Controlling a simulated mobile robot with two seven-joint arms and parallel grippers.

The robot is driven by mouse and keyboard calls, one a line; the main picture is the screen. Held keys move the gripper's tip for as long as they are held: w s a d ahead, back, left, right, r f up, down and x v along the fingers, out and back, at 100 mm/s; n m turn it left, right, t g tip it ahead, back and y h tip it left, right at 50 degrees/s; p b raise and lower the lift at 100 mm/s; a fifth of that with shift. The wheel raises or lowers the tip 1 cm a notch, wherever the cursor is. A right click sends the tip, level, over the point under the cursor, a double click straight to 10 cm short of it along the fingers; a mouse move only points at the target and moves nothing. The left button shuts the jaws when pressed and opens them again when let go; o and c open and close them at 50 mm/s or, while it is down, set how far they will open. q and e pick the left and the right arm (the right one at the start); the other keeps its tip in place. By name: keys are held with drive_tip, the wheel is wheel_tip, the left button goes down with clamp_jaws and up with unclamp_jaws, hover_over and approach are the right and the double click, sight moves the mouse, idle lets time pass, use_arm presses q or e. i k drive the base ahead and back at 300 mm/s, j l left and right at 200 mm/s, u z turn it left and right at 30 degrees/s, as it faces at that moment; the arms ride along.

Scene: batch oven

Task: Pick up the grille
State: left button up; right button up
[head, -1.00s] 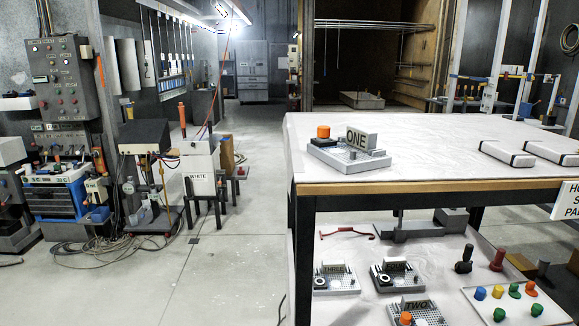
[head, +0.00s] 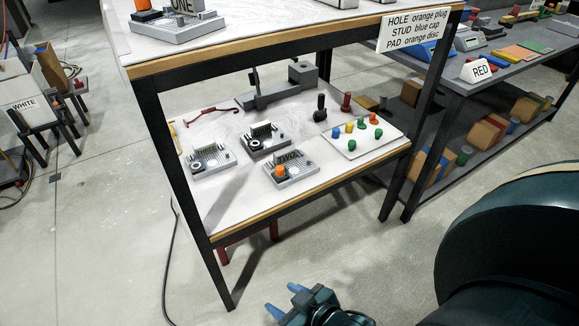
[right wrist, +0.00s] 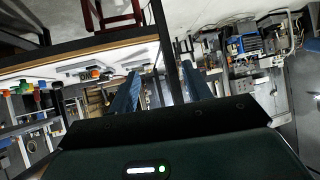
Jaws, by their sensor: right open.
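Several light grey fixtures with grid-like plates are in the head view, and I cannot tell for sure which part is the grille. Fixture TWO (head: 291,172), with an orange plug (head: 281,170), lies on the lower shelf near its front edge. Two more fixtures lie behind it, one at the left (head: 211,162) and one in the middle (head: 265,141). Fixture ONE (head: 180,29) is on the table top, cut by the picture edge. My right gripper (head: 283,298) is open and empty, low in front of the shelf. Its blue fingers also show in the right wrist view (right wrist: 160,72). My left gripper is not in view.
The lower shelf (head: 230,205) sits under the table top, between dark legs. It also holds a white tray of coloured pegs (head: 385,145), a grey bracket (head: 275,92) and a red handle (head: 212,111). A side bench (head: 480,75) stands right. Floor in front is clear.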

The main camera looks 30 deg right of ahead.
sight(298, 165)
drive_tip(key=i+l+u, duration=0.2)
drive_tip(key=i+l, duration=0.2)
drive_tip(key=l, duration=0.25)
drive_tip(key=i+l+u, duration=0.2)
drive_tip(key=i+l, duration=0.2)
drive_tip(key=l, duration=0.25)
drive_tip(key=i+l+u, duration=0.1)
drive_tip(key=l, duration=0.3)
drive_tip(key=i+j, duration=0.05)
